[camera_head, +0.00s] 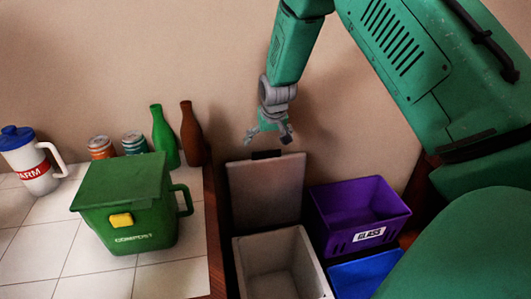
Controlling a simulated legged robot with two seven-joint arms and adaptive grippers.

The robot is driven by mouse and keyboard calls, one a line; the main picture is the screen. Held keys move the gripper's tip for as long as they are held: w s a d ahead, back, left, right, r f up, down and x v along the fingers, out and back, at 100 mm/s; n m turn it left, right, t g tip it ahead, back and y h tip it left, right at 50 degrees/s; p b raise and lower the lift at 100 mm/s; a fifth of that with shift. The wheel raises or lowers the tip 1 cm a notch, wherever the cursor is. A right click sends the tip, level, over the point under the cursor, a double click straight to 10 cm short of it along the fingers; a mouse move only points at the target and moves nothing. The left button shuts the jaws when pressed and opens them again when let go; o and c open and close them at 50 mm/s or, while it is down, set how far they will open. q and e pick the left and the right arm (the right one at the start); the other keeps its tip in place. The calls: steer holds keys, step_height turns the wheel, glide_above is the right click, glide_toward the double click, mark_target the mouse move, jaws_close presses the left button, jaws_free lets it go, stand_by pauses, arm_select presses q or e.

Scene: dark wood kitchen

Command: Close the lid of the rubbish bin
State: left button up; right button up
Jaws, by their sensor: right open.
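The rubbish bin (314,272) is a grey box on the floor right of the counter, seen from above, and it looks empty. Its flat grey-brown lid (266,190) stands open and upright at the back, near the wall, with a small dark tab on its top edge. My right gripper (270,136) is open and empty. It hangs fingers down in the picture just above the lid's top edge, with a small gap between them. Its depth relative to the lid is hard to tell. My left gripper is not in view.
A purple GLASS crate (362,207) and a blue crate (358,277) stand right of the bin. The tiled counter (90,280) at left holds a green compost bin (128,210), a green bottle (164,138), a brown bottle (193,136), cans and a white jug (33,165).

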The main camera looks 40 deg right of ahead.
mark_target(267, 152)
steer(key=x, duration=0.6)
steer(key=shift+d+f, duration=0.25)
steer(key=shift+f, duration=0.1)
steer(key=shift+w+a+f, duration=0.2)
steer(key=shift+w+f, duration=0.15)
steer(key=shift+f, duration=0.25)
steer(key=shift+d, duration=0.1)
steer(key=shift+s, duration=0.1)
steer(key=c, duration=1.5)
